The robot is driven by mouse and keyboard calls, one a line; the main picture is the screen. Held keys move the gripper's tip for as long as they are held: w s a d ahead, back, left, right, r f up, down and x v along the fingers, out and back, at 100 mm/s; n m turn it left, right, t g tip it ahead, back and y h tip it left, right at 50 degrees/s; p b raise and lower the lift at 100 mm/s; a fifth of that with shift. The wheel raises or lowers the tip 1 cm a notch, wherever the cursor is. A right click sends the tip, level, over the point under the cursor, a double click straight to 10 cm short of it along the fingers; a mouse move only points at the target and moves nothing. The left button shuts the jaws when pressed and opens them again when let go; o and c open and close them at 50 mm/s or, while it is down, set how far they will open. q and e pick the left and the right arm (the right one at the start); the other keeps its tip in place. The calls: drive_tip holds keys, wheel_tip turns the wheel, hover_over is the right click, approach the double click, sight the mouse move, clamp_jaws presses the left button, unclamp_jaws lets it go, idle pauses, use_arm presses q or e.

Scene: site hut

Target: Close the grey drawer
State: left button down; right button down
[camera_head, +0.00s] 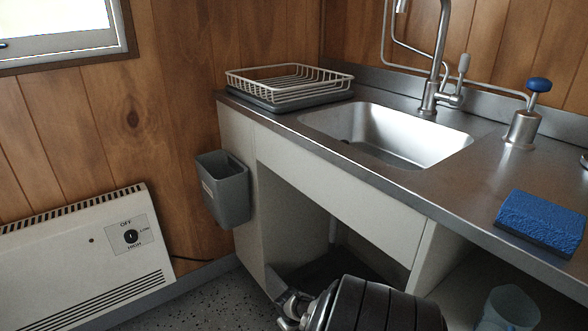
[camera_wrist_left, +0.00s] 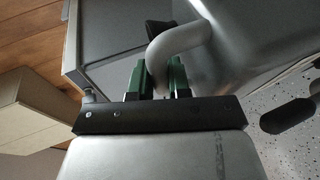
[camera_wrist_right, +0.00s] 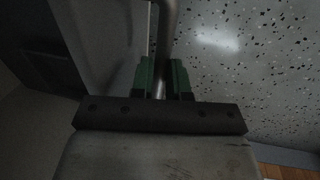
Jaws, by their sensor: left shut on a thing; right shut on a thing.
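In the left wrist view my left gripper (camera_wrist_left: 160,80) has its green fingers shut on a thick curved grey bar (camera_wrist_left: 180,38). A flat grey panel (camera_wrist_left: 112,32) with a pale edge lies beyond it. In the right wrist view my right gripper (camera_wrist_right: 163,82) is shut on a straight metal bar (camera_wrist_right: 165,35), with a dim grey surface (camera_wrist_right: 95,40) to its left. I cannot tell whether the grey panel or surface belongs to the drawer. The head view shows no drawer that I can make out, and neither gripper is clear there.
The steel counter (camera_head: 450,190) holds a sink (camera_head: 400,140), a dish rack (camera_head: 288,84) and a blue sponge (camera_head: 541,218). A grey bin (camera_head: 224,190) hangs at the unit's left end. A heater (camera_head: 85,255) stands at left. Speckled floor (camera_wrist_right: 235,70) lies open at right in the right wrist view.

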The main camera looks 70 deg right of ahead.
use_arm(q)
drive_tip(key=shift+r, duration=0.25)
use_arm(e)
drive_tip(key=shift+s+d+r, duration=0.1)
drive_tip(key=shift+d+r, duration=0.05)
drive_tip(key=shift+d, duration=0.1)
use_arm(q)
drive_tip(key=shift+w+d, duration=0.1)
use_arm(e)
drive_tip(key=c, duration=1.1)
unclamp_jaws()
use_arm(q)
drive_tip(key=shift+r, duration=0.1)
drive_tip(key=shift+r+p, duration=0.25)
drive_tip(key=shift+p, duration=0.05)
use_arm(e)
drive_tip(key=shift+a+r, duration=0.1)
drive_tip(key=shift+r, duration=0.15)
use_arm(q)
wheel_tip(320, 180, up, 8)
drive_tip(key=p, duration=0.7)
drive_tip(key=shift+f, duration=0.25)
drive_tip(key=shift+r+p, duration=0.3)
drive_tip(key=shift+p, duration=0.25)
use_arm(e)
wheel_tip(320, 180, up, 11)
drive_tip(key=w+a, duration=0.1)
drive_tip(key=shift+a, duration=0.4)
drive_tip(key=shift+w, duration=0.1)
